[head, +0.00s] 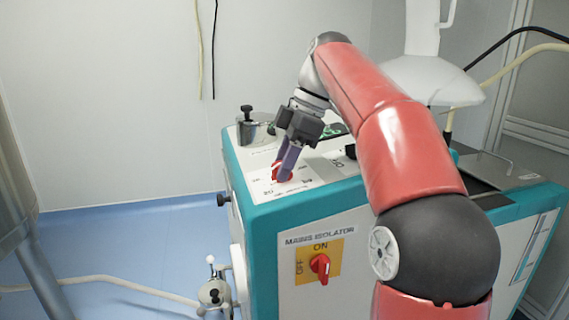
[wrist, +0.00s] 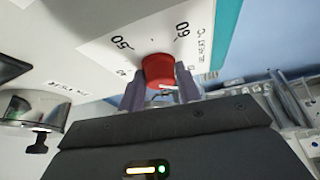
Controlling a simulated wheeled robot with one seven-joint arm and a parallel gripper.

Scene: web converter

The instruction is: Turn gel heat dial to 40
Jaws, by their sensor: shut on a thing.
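The red gel heat dial (head: 276,172) sits on a white scale plate on the top of the teal and white machine. In the wrist view the dial (wrist: 158,69) lies between the two purple-grey fingers of my gripper (wrist: 159,76). The fingers are shut on it from both sides. The marks 50 and 60 show on the plate beyond the dial; the 40 mark is not readable. A small light mark shows on the near side of the dial. In the head view my gripper (head: 283,174) points down at the dial and partly hides it.
A red mains isolator switch (head: 320,265) on a yellow plate is on the machine's front. A metal cylinder with a black knob (head: 248,125) stands at the back left of the top; it also shows in the wrist view (wrist: 40,108). A recessed grey tray (head: 492,172) lies right.

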